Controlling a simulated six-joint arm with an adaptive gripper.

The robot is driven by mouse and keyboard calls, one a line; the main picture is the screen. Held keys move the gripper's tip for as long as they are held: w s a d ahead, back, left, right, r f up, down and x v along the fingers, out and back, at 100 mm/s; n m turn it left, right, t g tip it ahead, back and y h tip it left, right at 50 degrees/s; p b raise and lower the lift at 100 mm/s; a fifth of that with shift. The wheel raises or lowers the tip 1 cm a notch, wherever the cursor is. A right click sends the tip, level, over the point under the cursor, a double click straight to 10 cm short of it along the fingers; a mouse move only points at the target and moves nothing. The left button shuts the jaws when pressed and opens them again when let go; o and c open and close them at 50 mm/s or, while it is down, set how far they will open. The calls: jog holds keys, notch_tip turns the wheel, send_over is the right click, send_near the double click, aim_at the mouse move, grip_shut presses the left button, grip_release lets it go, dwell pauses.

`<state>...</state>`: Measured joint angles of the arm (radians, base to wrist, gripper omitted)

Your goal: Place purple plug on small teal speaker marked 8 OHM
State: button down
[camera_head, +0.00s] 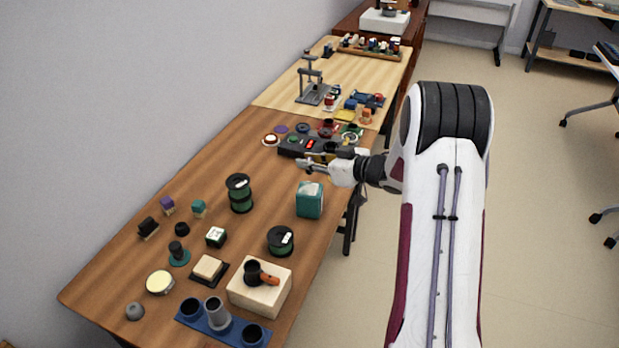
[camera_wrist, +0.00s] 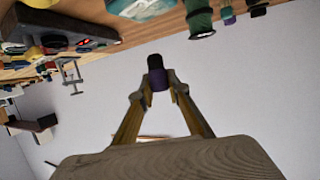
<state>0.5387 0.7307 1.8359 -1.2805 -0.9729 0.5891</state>
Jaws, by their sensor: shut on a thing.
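My gripper (camera_head: 310,165) is over the table beside the black test box. In the wrist view its fingertips (camera_wrist: 158,92) are shut on the purple plug (camera_wrist: 158,81), which has a dark end pointing away from the fingers. In the head view the plug is too small to make out. A teal box with a pale top (camera_head: 309,203) stands near the table's right edge, nearer the camera than my gripper; it appears at the top of the wrist view (camera_wrist: 143,9). I cannot read an 8 OHM mark on it, so I cannot tell whether it is the speaker.
A black test box (camera_head: 290,147) with a red light lies just beyond my gripper. Green-and-black spools (camera_head: 240,194), a small purple block (camera_head: 167,204) and a small teal block (camera_head: 198,208) stand on the wooden table. A cream block (camera_head: 245,295) and blue rack (camera_head: 190,312) are near the front.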

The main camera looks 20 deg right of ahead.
jog(key=shift+f, duration=0.95)
jog(key=shift+f, duration=1.85)
jog(key=shift+f, duration=0.1)
jog(key=c, duration=1.9)
grip_release()
jog(key=shift+v, duration=6.05)
jog(key=shift+a, duration=0.1)
